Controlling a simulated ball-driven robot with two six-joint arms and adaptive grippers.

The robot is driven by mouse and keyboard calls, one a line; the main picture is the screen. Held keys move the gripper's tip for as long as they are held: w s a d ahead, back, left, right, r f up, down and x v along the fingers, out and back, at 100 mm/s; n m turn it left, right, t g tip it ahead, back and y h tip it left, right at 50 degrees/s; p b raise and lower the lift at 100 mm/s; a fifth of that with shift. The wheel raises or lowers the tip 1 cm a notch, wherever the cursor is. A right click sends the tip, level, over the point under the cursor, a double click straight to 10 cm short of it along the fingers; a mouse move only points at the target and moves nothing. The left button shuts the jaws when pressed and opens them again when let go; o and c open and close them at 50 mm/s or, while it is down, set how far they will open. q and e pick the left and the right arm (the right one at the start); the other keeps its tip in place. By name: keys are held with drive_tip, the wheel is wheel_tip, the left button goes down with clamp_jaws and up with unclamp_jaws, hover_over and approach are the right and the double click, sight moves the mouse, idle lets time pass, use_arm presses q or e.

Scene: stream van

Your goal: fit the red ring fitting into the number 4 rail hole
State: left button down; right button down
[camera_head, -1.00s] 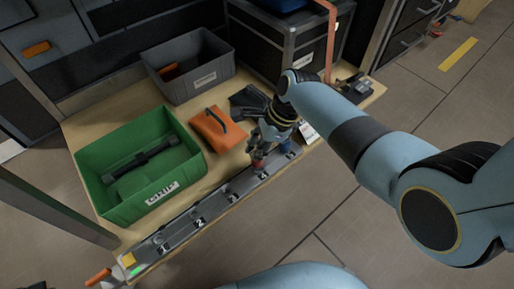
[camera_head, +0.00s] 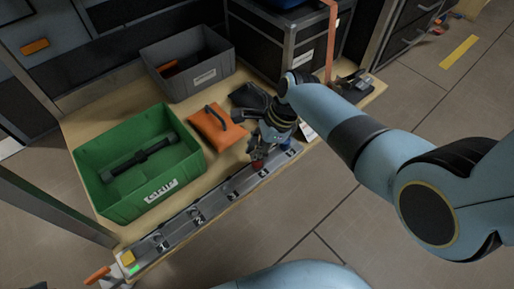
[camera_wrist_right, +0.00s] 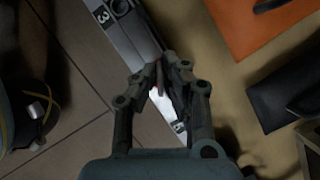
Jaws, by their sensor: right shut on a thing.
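The grey rail (camera_head: 215,210) runs along the front edge of the wooden bench, with numbered holes; the number 4 label (camera_head: 263,173) shows near its right part. My right gripper (camera_head: 259,158) points down at the rail beside that label. It is shut on the red ring fitting (camera_head: 257,165), a small red patch at the fingertips. In the right wrist view the fingers (camera_wrist_right: 160,78) meet over the rail (camera_wrist_right: 128,32), between labels 3 and 5. The fingers hide the hole there, so I cannot tell whether the fitting sits in it. My left gripper is out of view.
A green bin (camera_head: 118,212) with a dark bar inside stands behind the rail. A grey bin (camera_head: 180,92), an orange pouch (camera_head: 218,130) and a dark item (camera_head: 248,97) lie further back. A large black case (camera_head: 285,45) stands at the back right.

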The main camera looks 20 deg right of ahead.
drive_tip(key=shift+f+b, duration=0.3)
drive_tip(key=shift+f, duration=0.4)
drive_tip(key=c, duration=1.4)
unclamp_jaws()
drive_tip(key=shift+r, duration=0.1)
drive_tip(key=v, duration=1.2)
drive_tip(key=shift+s, duration=0.1)
